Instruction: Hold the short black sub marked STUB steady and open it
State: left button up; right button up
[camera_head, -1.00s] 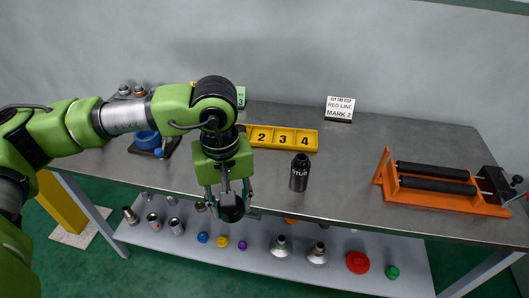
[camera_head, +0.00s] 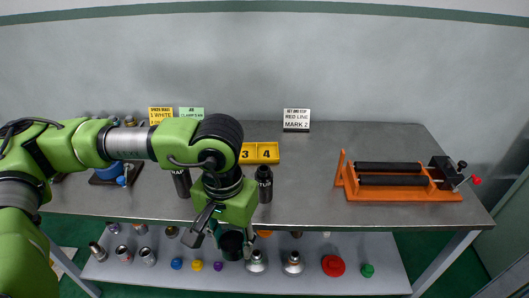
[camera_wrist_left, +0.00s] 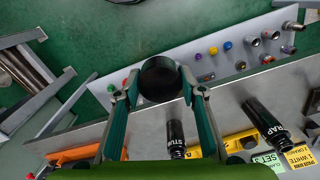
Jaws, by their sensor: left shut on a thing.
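The short black sub marked STUB (camera_head: 265,185) stands upright on the bench, just right of my left gripper (camera_head: 228,238) in the head view. It also shows beyond the fingers in the left wrist view (camera_wrist_left: 176,139), apart from them. My left gripper is in front of the bench's front edge, shut on a dark round piece (camera_wrist_left: 160,84), whose wide end faces the wrist camera. I cannot read any marking on that piece. My right gripper is not in view.
Another black sub (camera_head: 182,183) stands left of my left gripper. A yellow numbered tray (camera_head: 262,153) lies behind STUB. An orange stand with two black rollers (camera_head: 390,196) is at the right. A lower shelf (camera_head: 320,270) holds caps and fittings. Bench between STUB and stand is clear.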

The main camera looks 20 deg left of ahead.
aim_at(264, 176)
jog(key=j+z, duration=0.25)
jog(key=j, duration=0.25)
jog(key=j+z, duration=0.25)
jog(key=j, duration=0.25)
jog(key=k+j+z, duration=0.25)
jog(key=j, duration=0.25)
jog(key=j+z, duration=0.25)
jog(key=j, duration=0.25)
jog(key=k+j, duration=0.1)
jog(key=j, duration=0.6)
jog(key=i, duration=0.4)
